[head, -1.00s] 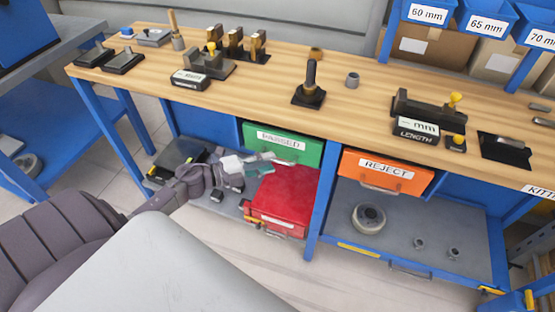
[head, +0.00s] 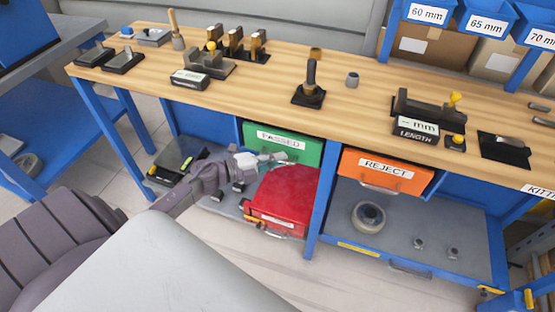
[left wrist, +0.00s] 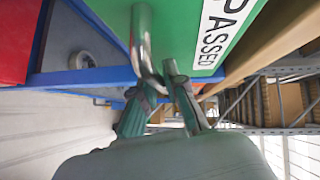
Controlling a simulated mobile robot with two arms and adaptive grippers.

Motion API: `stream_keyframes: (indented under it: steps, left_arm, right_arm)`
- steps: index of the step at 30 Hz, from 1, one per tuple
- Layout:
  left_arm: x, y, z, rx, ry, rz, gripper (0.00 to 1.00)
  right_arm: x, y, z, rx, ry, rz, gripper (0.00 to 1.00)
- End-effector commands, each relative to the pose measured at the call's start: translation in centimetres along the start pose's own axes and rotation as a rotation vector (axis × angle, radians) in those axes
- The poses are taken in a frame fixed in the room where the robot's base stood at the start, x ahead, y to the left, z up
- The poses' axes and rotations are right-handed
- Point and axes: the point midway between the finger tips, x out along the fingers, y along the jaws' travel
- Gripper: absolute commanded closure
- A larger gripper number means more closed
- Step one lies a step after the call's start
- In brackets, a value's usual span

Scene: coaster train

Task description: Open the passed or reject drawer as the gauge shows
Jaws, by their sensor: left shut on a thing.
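The green PASSED drawer (head: 303,148) sits under the bench top, and its front looks shut. The left wrist view shows its green front (left wrist: 180,25) close up, with the metal bar handle (left wrist: 141,50). My left gripper (head: 286,158) is at that handle, and its two fingers (left wrist: 160,88) are closed around the bar's end. The orange REJECT drawer (head: 410,175) to the right also looks shut. The LENGTH gauge (head: 416,128) on the bench shows dashes and mm. A second gauge display (head: 190,79) further left is too small to read. My right gripper is not in view.
A red case (head: 285,195) stands on the lower shelf just below the PASSED drawer. A blue bench post (head: 323,200) separates the two drawer bays. A round roll (head: 369,217) lies under the REJECT drawer. The floor before the bench is clear.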

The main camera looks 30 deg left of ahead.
Motion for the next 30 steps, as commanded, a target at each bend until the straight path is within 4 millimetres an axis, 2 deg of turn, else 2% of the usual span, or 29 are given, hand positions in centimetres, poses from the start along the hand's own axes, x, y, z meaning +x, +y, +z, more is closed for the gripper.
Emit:
stream_keyframes:
  steps: [8, 12, 17, 21, 30]
  left_arm:
    - [-0.1, 0.1, -0.1, 0.0, 0.0, 0.002, 1.0]
    - [-1.1, 0.2, -1.0, -0.002, 0.0, 0.004, 1.0]
    - [-3.4, 0.8, -3.3, -0.005, 0.0, 0.006, 1.0]
    - [-6.0, 1.6, -5.9, -0.007, -0.001, 0.007, 1.0]
    - [-10.6, 3.1, -10.5, -0.004, -0.003, 0.004, 1.0]
  right_arm:
    - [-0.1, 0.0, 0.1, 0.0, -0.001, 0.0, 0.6]
    - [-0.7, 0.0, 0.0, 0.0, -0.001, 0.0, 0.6]
    - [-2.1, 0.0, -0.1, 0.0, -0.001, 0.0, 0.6]
    - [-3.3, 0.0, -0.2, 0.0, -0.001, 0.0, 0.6]
    - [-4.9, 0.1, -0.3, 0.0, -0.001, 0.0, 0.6]
